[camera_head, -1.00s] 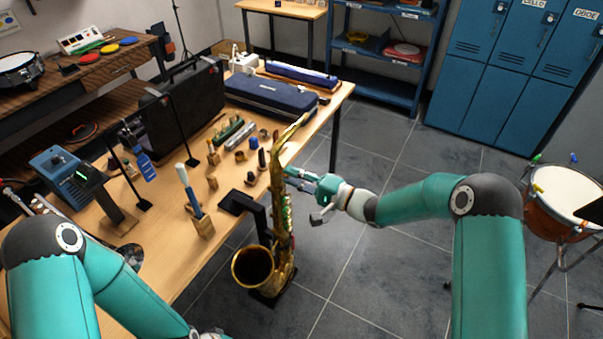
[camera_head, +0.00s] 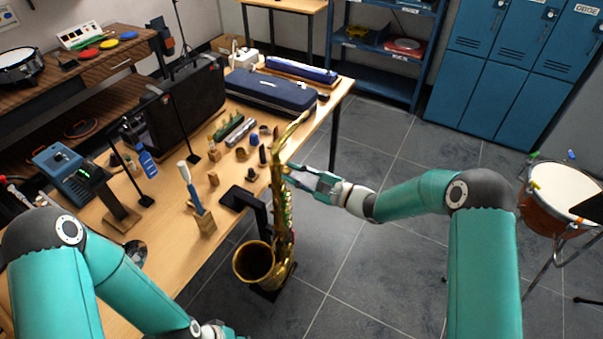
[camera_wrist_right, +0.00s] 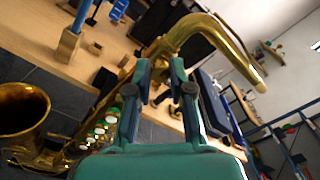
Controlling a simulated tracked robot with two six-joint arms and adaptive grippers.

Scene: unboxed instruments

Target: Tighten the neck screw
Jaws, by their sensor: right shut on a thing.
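The brass saxophone (camera_head: 277,239) stands upright on a stand beside the workbench, its bell facing left. Its curved neck (camera_head: 289,130) rises above the bench edge and also arches across the right wrist view (camera_wrist_right: 212,29). My right gripper (camera_head: 291,171) comes from the right and meets the saxophone at the base of the neck. It is shut on the neck screw there; the fingers (camera_wrist_right: 159,68) hide the screw itself.
The workbench (camera_head: 165,228) carries a blue case (camera_head: 270,92), a black case (camera_head: 185,103), small tools and a wooden block with a blue-handled tool (camera_head: 194,190). A drum (camera_head: 562,190) stands at the right. Open floor lies right of the saxophone.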

